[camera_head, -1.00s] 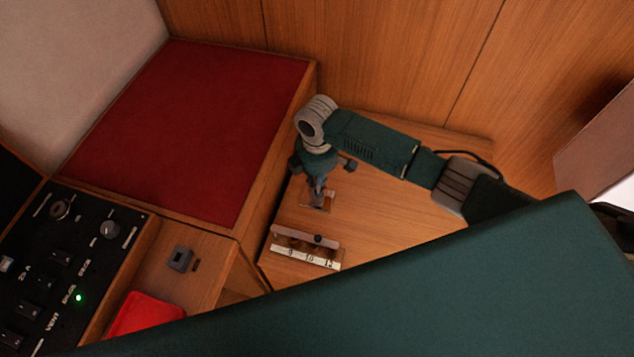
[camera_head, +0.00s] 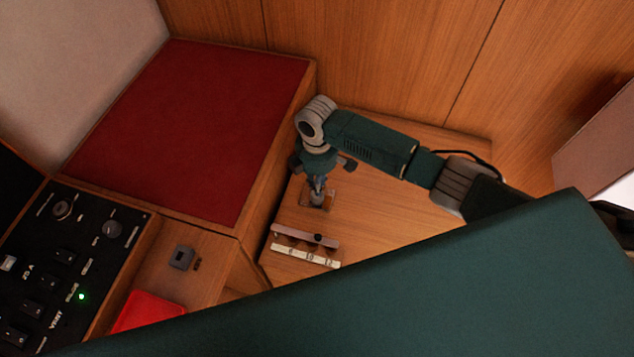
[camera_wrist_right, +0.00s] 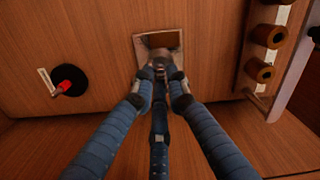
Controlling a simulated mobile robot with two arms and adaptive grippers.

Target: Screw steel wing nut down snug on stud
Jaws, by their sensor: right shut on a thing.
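My right gripper (camera_head: 317,190) points down over a small metal plate (camera_head: 330,199) on the wooden bench. In the right wrist view its blue fingers (camera_wrist_right: 161,88) close together at the near edge of the plate (camera_wrist_right: 142,48). They are shut on a small grey metal piece, the steel wing nut (camera_wrist_right: 160,70), which is mostly hidden by the fingertips. The stud under it cannot be made out, so I cannot tell how far down the nut sits. My left gripper is not in view.
A labelled rack (camera_head: 305,255) stands close in front of the plate; its round brown pieces (camera_wrist_right: 258,70) show in the wrist view. A black disc with a red part (camera_wrist_right: 66,86) lies left there. A red-topped box (camera_head: 190,125) borders the bench.

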